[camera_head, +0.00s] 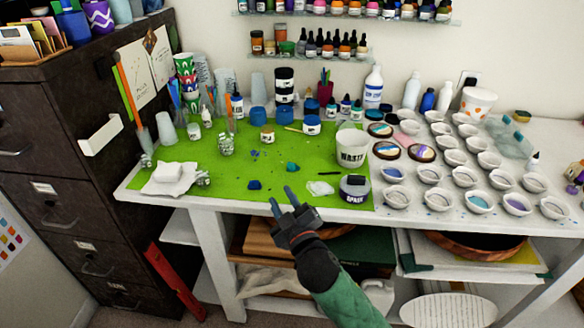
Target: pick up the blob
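Several blobs lie on the green mat (218,183). A small dark blue blob (254,185) is near the mat's front edge. A teal blob (292,167) is farther back and to the right. A pale, clear-looking blob (319,188) lies nearer the waste cup. The frame does not show which one the task means. My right gripper (282,197) is at the table's front edge, with its two blue-grey fingers apart and nothing between them. In the picture its fingertips are just right of the dark blue blob and below the teal one. My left gripper is not in view.
A waste cup (351,148) and a labelled tub (354,189) stand right of the blobs. A white folded cloth (171,176) and small jars (226,145) are to the left. Many small cups (479,204) cover the right side.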

